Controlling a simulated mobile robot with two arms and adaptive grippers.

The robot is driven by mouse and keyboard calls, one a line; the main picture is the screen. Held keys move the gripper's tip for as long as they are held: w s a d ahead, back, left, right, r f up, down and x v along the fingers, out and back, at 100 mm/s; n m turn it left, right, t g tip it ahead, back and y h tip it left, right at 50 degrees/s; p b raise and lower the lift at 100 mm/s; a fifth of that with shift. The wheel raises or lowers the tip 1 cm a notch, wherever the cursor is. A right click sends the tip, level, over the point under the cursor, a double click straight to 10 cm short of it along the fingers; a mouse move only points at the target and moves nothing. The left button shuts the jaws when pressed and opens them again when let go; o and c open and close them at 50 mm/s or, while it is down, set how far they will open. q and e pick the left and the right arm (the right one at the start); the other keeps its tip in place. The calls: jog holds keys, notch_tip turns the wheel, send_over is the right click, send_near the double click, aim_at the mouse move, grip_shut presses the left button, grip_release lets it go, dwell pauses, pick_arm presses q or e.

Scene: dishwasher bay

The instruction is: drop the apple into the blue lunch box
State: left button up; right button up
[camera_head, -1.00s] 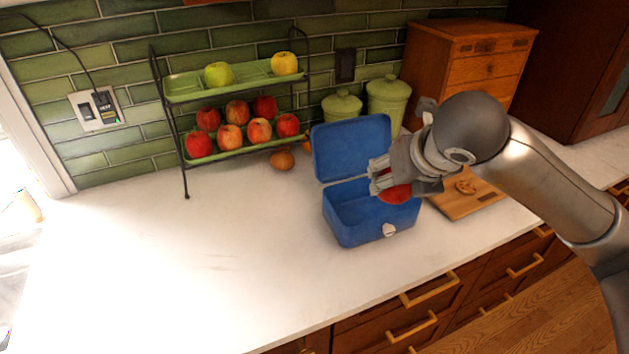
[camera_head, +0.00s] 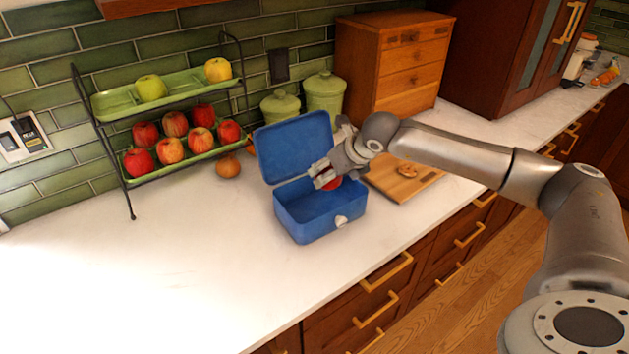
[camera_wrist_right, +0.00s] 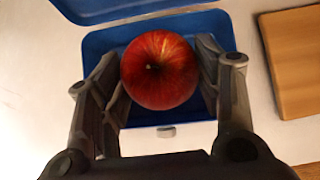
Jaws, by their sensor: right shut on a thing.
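The blue lunch box (camera_head: 296,222) stands on the white counter with its lid (camera_head: 292,147) raised at the back. My right gripper (camera_head: 328,178) is over the right part of the open box. It is shut on a red apple (camera_head: 334,184), mostly hidden by the fingers in the head view. In the right wrist view the apple (camera_wrist_right: 159,70) sits between the two fingers, with the blue box (camera_wrist_right: 140,113) below and behind it. How far the apple is above the box floor I cannot tell. My left gripper is not in view.
A two-tier rack (camera_head: 110,130) with several apples stands at the back left. A round brown fruit (camera_head: 228,167) lies beside it. Green canisters (camera_head: 324,95) and a wooden drawer box (camera_head: 395,65) are behind. A cutting board (camera_head: 405,183) lies right of the lunch box. The left counter is clear.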

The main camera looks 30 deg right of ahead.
aim_at(331, 186)
notch_tip(331, 186, down, 4)
jog(key=shift+r+b, duration=0.25)
jog(key=shift+b, duration=0.4)
jog(key=shift+f, duration=0.7)
jog(key=o, duration=1.2)
jog(key=v, duration=1.2)
